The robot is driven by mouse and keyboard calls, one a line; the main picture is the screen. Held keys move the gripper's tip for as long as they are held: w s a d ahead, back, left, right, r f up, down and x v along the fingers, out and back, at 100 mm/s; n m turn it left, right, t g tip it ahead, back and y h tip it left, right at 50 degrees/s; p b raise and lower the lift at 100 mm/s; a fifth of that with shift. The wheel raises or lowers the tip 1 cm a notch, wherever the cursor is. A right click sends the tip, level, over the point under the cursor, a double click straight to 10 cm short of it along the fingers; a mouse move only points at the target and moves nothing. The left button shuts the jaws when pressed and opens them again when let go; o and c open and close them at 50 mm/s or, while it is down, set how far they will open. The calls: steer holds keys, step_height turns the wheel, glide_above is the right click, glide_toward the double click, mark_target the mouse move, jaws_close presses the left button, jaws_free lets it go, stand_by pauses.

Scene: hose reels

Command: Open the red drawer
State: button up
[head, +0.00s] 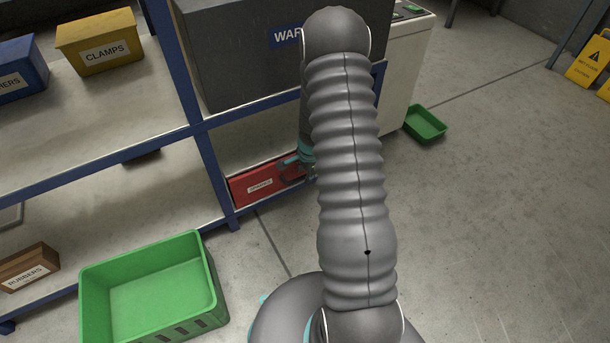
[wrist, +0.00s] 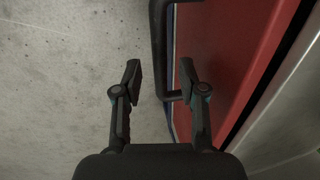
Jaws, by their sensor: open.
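The red drawer (head: 240,190) sits low in the blue-framed shelf, with a white label on its front, and looks shut. My gripper (head: 297,166) is at the drawer's right part, partly hidden behind my arm. In the wrist view my gripper (wrist: 160,78) is open. The drawer's red front (wrist: 222,60) fills the right side there. Its dark bar handle (wrist: 159,60) appears between the two fingers, with the right finger on the drawer side. Neither finger visibly grips the handle; exact depth is hard to tell.
A large green crate (head: 88,300) stands on the floor at front left. A small green tray (head: 425,124) lies beyond my arm, near a pale cabinet (head: 405,60). The shelf post (head: 212,165) stands left of the drawer. Yellow signs (head: 588,62) stand far right. Floor between is clear.

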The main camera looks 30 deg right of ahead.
steer(key=shift+f, duration=0.4)
jaws_close()
